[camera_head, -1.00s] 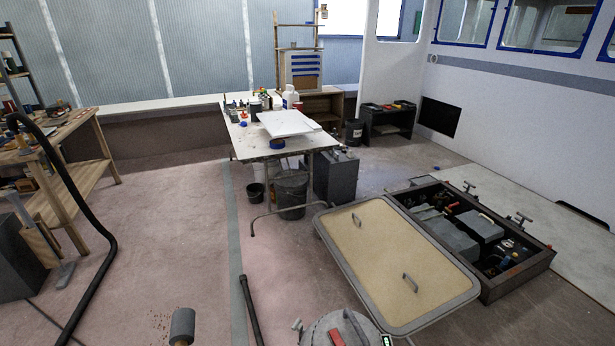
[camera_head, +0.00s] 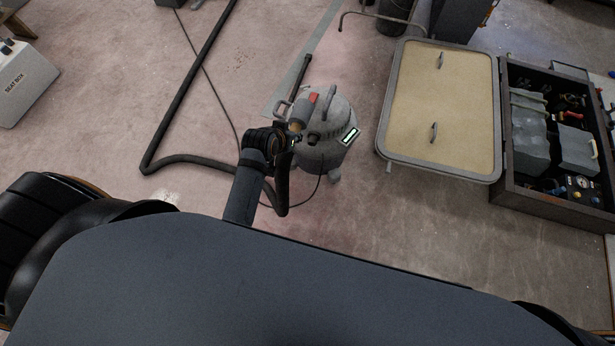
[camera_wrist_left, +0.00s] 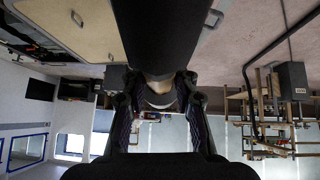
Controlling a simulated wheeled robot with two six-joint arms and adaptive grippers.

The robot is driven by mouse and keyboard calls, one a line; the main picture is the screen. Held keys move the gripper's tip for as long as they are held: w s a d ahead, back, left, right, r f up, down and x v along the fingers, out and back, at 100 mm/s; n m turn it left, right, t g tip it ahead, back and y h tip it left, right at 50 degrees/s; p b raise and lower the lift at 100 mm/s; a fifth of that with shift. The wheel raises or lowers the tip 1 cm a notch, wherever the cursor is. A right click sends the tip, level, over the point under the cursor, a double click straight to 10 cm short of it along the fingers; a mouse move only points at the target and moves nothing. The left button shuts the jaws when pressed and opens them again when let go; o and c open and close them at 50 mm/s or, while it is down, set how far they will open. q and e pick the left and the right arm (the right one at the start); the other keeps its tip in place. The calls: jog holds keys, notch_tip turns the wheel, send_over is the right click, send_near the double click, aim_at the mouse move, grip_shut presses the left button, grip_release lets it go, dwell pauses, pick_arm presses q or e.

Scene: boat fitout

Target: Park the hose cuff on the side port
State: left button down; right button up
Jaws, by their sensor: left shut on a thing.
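The grey shop vacuum (camera_head: 336,150) stands on the floor at the middle of the head view, with a red latch (camera_head: 314,97) and a black handle on its lid. My left gripper (camera_head: 292,138) is at the vacuum's left side, shut on the hose cuff. The cuff (camera_wrist_left: 158,84) shows as a tan and pale band between my fingers in the left wrist view. The black hose (camera_head: 283,185) hangs down from the gripper; close up, a dark tube fills the top of the wrist view. I cannot make out the side port or whether the cuff touches it. My right gripper is out of view.
The hose loops across the floor at left, with a thin cable beside it. A tan hatch panel (camera_head: 460,110) and an open dark crate of equipment (camera_head: 504,130) lie to the right. A pale box labelled seat box (camera_head: 28,85) stands at far left.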

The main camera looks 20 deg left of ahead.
pick_arm(q)
jog(key=s+d+f+n+h+b, duration=0.1)
jog(key=s+f+h+b, duration=0.15)
jog(key=f+b, duration=0.95)
jog(key=s+f+n+h+b, duration=0.1)
jog(key=s+f+b, duration=0.35)
jog(key=f, duration=1.35)
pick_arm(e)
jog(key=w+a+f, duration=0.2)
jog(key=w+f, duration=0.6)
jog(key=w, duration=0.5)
pick_arm(q)
jog(key=w+b, duration=0.3)
jog(key=w, duration=0.6)
jog(key=shift+w+d+b, duration=0.15)
jog(key=shift+d+b, duration=0.05)
jog(key=shift+b, duration=0.1)
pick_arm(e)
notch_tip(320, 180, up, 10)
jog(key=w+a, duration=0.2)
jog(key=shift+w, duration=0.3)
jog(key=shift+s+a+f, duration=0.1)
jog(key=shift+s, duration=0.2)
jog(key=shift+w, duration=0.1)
